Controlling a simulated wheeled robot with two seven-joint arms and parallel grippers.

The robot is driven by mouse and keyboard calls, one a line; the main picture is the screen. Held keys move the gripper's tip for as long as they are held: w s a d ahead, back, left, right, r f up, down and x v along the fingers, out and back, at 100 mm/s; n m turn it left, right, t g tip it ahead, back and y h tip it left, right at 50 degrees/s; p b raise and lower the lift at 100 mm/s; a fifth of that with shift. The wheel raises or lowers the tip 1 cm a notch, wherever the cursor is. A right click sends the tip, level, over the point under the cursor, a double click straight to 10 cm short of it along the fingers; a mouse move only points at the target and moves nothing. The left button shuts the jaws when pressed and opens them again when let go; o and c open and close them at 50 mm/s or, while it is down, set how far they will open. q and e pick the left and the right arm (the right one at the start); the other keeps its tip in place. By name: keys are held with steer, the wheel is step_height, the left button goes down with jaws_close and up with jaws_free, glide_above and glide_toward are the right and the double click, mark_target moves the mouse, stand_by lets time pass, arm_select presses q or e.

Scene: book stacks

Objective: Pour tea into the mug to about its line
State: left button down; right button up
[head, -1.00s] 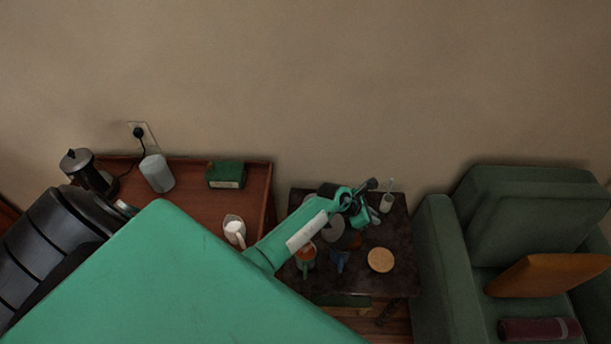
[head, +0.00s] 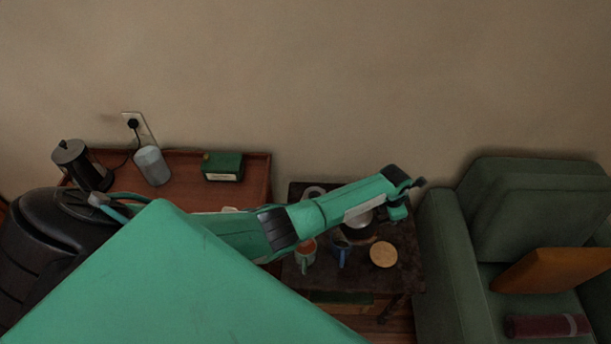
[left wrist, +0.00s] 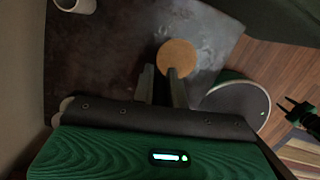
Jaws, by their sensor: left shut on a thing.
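On the dark side table, a grey-green mug (head: 303,258) shows orange-brown liquid inside. A blue mug (head: 342,250) stands beside it; its inside looks dark, and I cannot see any line. A round cork coaster (head: 383,254) lies to their right, and it also shows in the left wrist view (left wrist: 178,57). My left gripper (head: 402,208) is above the table's back right part. A round grey thing, seemingly the teapot (head: 358,222), shows below my forearm, and in the wrist view (left wrist: 235,105) beside the fingers. My left gripper seems shut on it; the grasp itself is unclear.
The left wooden table holds a dark press pot (head: 76,160), a pale grey canister (head: 152,165) and a green box (head: 222,166). A green armchair (head: 527,215) stands close on the right. A white cup (left wrist: 75,4) is at the table's back edge. A small dark pronged shape at the wrist view's right is unclear.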

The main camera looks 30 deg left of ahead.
arm_select(q)
steer(key=shift+w+d+f+y+b, duration=0.2)
steer(key=shift+w+f+y+b, duration=0.1)
steer(key=shift+f+b, duration=0.45)
steer(key=shift+g+y, duration=0.6)
steer(key=shift+g, duration=0.2)
steer(key=r, duration=0.4)
steer(key=shift+w+d+r, duration=0.15)
steer(key=shift+w+d, duration=0.05)
steer(key=shift+d, duration=0.1)
